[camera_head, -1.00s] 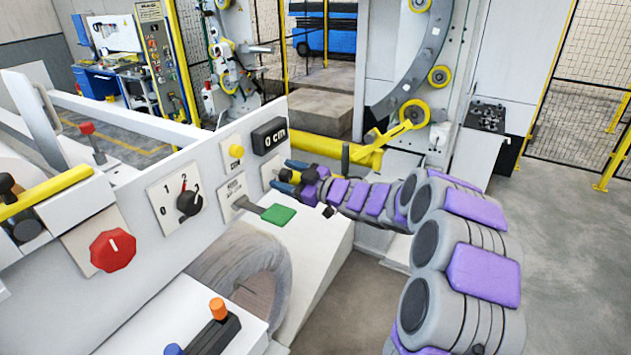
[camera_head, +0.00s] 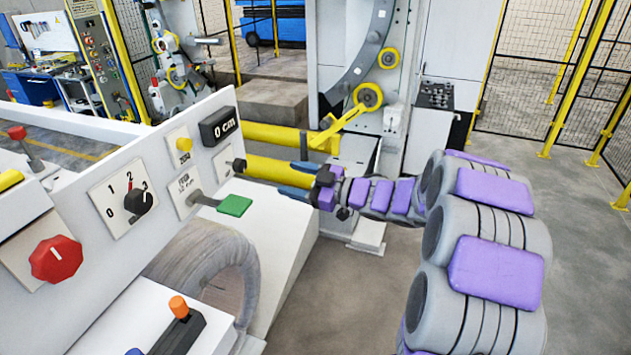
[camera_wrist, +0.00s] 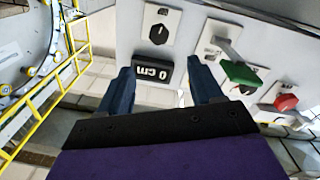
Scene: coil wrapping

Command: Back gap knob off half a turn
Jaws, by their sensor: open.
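A small black knob (camera_head: 238,165) sticks out of a white plate below the "0 cm" display (camera_head: 218,126); I take it to be the gap knob. It also shows in the wrist view (camera_wrist: 158,34), where the picture is upside down and the display (camera_wrist: 151,72) lies beneath it. My gripper (camera_head: 288,178) is to the right of the knob, apart from it, with its blue fingers pointing at the panel. In the wrist view my gripper (camera_wrist: 163,78) is open and empty, with the display showing between its two fingers.
Left of the knob on the panel are a green paddle lever (camera_head: 235,205), a yellow button (camera_head: 184,145), a 0-to-3 dial (camera_head: 138,201) and a red knob (camera_head: 55,259). Thick yellow bars (camera_head: 270,138) run behind my gripper. Bare floor (camera_head: 350,290) lies in front.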

